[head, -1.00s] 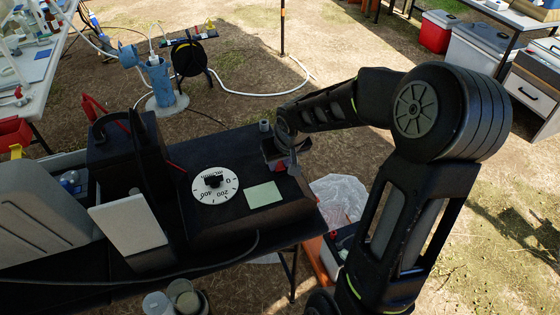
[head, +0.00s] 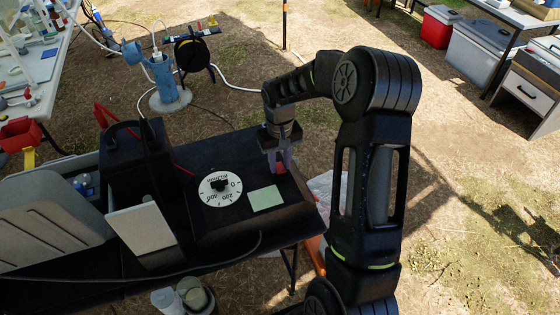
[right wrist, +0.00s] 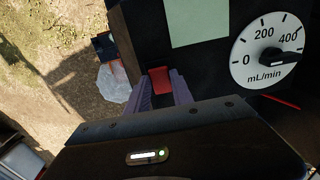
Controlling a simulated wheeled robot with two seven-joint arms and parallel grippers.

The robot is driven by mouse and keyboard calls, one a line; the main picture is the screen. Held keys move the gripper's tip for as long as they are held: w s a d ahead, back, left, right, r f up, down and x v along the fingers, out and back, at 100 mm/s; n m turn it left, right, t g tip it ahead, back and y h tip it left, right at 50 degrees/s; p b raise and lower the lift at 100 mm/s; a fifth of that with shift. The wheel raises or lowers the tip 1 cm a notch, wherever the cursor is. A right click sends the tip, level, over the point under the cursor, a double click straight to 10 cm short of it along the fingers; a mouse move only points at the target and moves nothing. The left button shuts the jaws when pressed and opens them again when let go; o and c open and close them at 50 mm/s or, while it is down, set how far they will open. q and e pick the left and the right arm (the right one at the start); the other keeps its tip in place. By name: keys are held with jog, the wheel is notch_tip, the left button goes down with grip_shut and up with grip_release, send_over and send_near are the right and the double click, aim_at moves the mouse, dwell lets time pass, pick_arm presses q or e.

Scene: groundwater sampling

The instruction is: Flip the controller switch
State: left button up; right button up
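The controller is a black box (head: 222,225) with a white dial (head: 220,189) marked in mL/min and a pale green note (head: 266,198). Its red switch (head: 280,168) is near the right end of the box. It also shows in the right wrist view (right wrist: 160,80), where the dial (right wrist: 268,52) and note (right wrist: 198,22) appear too. My right gripper (head: 279,163) points down at the switch. In the right wrist view its two greyish-purple fingers (right wrist: 161,88) are apart, one on each side of the red switch. I cannot tell whether they touch it. My left gripper is not in view.
The box stands on a black table (head: 90,288) beside a black case (head: 128,175), a light panel (head: 143,235) and a grey container (head: 50,215). A cable crosses the front. A clear plastic bag (right wrist: 113,82) lies beyond the table's edge.

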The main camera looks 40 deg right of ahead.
aim_at(280, 168)
jog(key=o, duration=0.4)
notch_tip(280, 168, up, 8)
jog(key=shift+f+b, duration=0.1)
jog(key=shift+b, duration=0.6)
dwell(0.4)
